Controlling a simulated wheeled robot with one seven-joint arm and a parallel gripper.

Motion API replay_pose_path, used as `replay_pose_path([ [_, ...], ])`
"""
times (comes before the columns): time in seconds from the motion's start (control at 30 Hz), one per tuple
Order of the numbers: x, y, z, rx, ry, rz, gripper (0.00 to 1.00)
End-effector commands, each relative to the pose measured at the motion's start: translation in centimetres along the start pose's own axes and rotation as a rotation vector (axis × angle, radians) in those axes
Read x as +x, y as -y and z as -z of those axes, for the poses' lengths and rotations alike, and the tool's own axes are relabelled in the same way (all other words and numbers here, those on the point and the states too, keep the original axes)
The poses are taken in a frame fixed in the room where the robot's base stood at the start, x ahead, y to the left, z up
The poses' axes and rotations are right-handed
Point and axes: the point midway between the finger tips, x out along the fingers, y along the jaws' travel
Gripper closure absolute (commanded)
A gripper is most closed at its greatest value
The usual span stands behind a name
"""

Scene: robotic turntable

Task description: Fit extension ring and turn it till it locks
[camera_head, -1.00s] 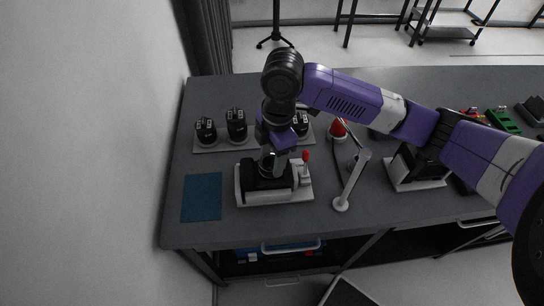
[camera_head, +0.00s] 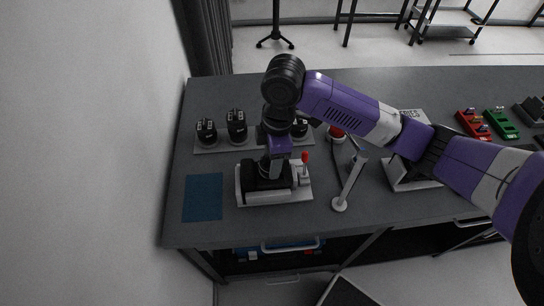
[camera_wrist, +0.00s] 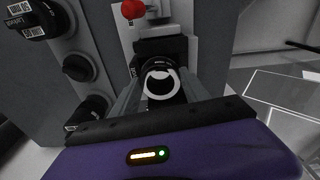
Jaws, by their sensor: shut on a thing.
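In the wrist view a black round ring (camera_wrist: 160,66), likely the extension ring, sits between the fingers of my gripper (camera_wrist: 162,92), with a bright pale circle showing in it. My gripper (camera_head: 268,172) is shut on it, pointing down over the black camera-like body (camera_head: 254,185) on the white fixture (camera_head: 283,197). The ring is at or against the front of that body. I cannot tell whether it is seated, and the contact is hidden by the fingers. A red-knobbed lever (camera_head: 305,158) stands at the fixture's right side.
Several black lens-like parts (camera_head: 237,125) stand on a grey tray (camera_head: 208,150) behind. A blue mat (camera_head: 202,197) lies left of the fixture. A white lamp-like post (camera_head: 348,185) stands close on the right, with a red button (camera_head: 336,132) behind it. The table's front edge is near.

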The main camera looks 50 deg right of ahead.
Motion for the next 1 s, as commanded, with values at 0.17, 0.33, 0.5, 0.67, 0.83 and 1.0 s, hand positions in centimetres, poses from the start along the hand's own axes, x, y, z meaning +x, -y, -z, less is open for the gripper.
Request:
replay_pose_path([
  [0.17, 0.15, 0.11, -0.02, 0.011, 0.002, 0.003, 0.89],
  [0.33, 0.16, 0.12, -0.03, 0.010, 0.002, 0.003, 0.89],
  [0.5, 0.15, 0.13, -0.03, 0.013, 0.002, 0.004, 0.89],
  [0.67, 0.05, 0.16, 0.02, 0.075, 0.001, -0.002, 0.89],
  [0.83, 0.04, 0.22, 0.05, 0.170, 0.002, -0.009, 0.89],
  [1.0, 0.08, 0.23, 0.06, 0.256, 0.003, -0.018, 0.89],
])
